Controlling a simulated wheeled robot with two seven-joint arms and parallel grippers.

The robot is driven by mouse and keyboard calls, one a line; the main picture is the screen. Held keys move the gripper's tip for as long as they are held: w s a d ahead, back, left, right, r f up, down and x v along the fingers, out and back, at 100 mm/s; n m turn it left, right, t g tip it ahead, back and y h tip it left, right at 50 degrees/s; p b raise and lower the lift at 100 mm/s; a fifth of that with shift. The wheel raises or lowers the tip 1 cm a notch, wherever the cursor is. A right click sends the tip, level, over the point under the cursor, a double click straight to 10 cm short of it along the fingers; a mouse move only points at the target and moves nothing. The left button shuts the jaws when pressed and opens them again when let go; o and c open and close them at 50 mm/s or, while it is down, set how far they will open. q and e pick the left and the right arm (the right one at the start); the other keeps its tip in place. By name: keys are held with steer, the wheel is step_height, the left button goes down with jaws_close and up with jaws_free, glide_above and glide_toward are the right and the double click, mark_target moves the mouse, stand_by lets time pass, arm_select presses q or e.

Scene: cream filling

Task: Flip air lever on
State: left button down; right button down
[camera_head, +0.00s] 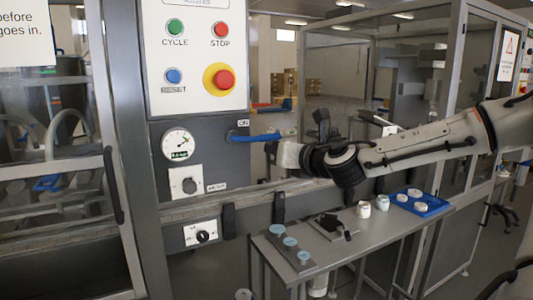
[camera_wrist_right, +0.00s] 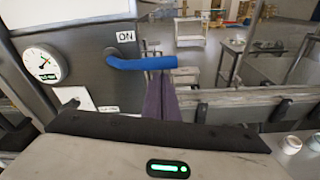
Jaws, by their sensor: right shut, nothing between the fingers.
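The blue air lever (camera_head: 255,137) points to the right, roughly level, from the dark panel, just below an ON label (camera_head: 243,123). It also shows in the right wrist view (camera_wrist_right: 143,63). My right gripper (camera_head: 271,150) comes in from the right and is shut and empty. Its dark, narrow fingers (camera_wrist_right: 161,82) reach up to the underside of the lever near its free end; whether they touch it I cannot tell. My left gripper is not in view.
Above are green, red and blue buttons on a white panel (camera_head: 194,62). A rail runs below my right arm. A small table (camera_head: 317,246) holds cups and a blue tray (camera_head: 437,207).

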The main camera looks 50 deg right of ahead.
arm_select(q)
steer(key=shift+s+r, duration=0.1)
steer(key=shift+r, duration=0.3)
arm_select(e)
steer(key=shift+r, duration=0.45)
arm_select(q)
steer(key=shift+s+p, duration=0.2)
steer(key=shift+p, duration=0.1)
arm_select(e)
steer(key=shift+d+r, duration=0.15)
steer(key=shift+r, duration=0.1)
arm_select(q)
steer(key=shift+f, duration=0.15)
arm_select(e)
steer(key=shift+f, duration=0.1)
